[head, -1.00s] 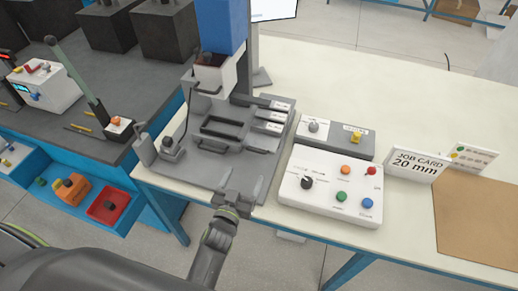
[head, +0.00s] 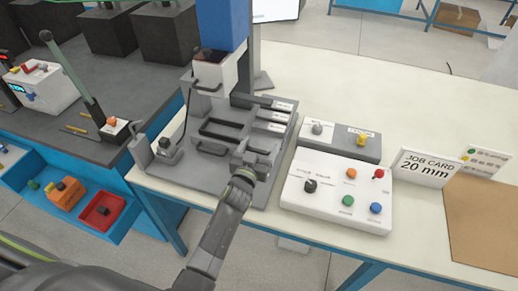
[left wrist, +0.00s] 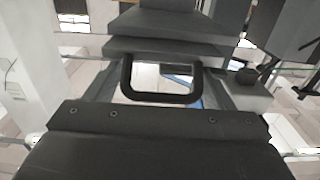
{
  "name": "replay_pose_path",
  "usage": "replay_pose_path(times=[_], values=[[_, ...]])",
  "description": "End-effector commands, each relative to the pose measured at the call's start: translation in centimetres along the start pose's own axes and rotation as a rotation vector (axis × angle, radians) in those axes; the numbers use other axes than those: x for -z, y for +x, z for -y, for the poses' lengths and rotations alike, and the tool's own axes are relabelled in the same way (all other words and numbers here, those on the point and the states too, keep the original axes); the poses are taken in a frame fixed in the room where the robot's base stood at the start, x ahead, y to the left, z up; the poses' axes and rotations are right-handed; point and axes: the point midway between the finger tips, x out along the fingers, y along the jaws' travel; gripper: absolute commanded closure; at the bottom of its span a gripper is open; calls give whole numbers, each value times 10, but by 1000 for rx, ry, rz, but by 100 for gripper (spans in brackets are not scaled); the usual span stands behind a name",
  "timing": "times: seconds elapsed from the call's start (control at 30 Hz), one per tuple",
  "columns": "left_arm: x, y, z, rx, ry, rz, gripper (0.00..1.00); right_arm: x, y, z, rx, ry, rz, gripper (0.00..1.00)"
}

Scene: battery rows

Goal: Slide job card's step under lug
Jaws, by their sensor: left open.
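The job card (head: 427,166) stands upright on the table and reads 20 mm. The grey fixture (head: 180,178) holds dark steps with black handles; one front handle (head: 212,147) shows left of my gripper. Several small labels (head: 278,116) sit along the fixture's right side; I cannot read them. My left gripper (head: 256,152) is open at the fixture's front right. In the left wrist view a black U-shaped handle (left wrist: 162,98) lies ahead between the fingers; I cannot tell whether they touch it. I cannot make out the lug clearly. My right gripper is not in view.
A blue press column (head: 222,22) with a white head (head: 216,72) rises above the fixture. A white control box (head: 335,208) with a knob and coloured buttons stands close right of my gripper. A grey box (head: 338,140) is behind it. A brown mat (head: 490,225) lies at right.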

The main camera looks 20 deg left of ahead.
Motion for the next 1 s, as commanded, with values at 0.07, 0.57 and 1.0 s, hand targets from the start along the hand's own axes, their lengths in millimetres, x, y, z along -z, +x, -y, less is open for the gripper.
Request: replay_pose_path(times=[0.07, 0.57, 1.0], values=[[0, 0, 0, 0, 0, 0, 24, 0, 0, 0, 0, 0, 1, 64], [0, 0, 0, 0, -2, 0, 74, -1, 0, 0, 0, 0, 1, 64], [-2, 46, -1, -2, -4, -2, 74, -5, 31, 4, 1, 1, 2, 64]])
